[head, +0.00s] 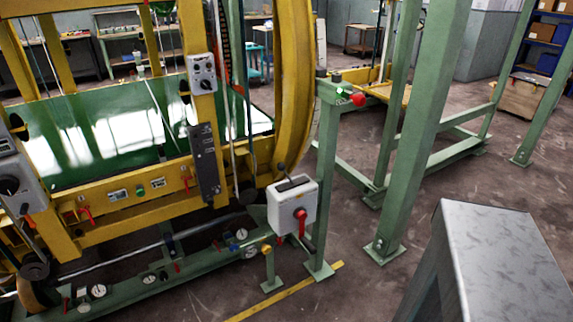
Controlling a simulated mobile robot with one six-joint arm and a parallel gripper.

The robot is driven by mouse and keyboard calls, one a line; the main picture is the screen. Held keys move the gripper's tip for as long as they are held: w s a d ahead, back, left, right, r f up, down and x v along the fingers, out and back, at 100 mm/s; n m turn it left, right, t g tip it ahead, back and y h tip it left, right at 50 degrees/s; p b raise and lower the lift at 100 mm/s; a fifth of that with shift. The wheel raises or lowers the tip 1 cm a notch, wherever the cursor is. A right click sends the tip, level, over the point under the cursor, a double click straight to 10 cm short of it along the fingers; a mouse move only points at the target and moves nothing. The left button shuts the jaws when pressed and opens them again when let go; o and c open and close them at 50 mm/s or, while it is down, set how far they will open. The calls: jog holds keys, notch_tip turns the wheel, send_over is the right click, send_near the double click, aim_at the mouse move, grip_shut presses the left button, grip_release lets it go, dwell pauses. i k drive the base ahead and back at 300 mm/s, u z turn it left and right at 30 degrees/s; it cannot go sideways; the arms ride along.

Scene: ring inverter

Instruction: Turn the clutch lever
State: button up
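Several parts here could be the clutch lever, and I cannot tell which one it is. A white control box (292,206) stands at the lower middle, with a red handle (301,222) hanging down on its front face. A thin lever with a dark round knob (281,168) rises at the top of this box. A red knob (357,99) sticks out from the top of a green post to the upper right. Small red handles (86,213) sit on the yellow beam at the left. My gripper is not in view.
The yellow ring frame (297,90) and a green panel (95,130) fill the left. Green posts (420,130) stand right of the box. A grey metal-topped block (505,260) fills the lower right. Bare floor (350,285) lies between it and the box.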

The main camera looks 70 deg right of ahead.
aim_at(281, 167)
jog(key=z, duration=4.6)
jog(key=i, duration=0.1)
jog(key=u, duration=3.2)
jog(key=k, duration=0.6)
jog(key=u, duration=0.15)
jog(key=i, duration=0.65)
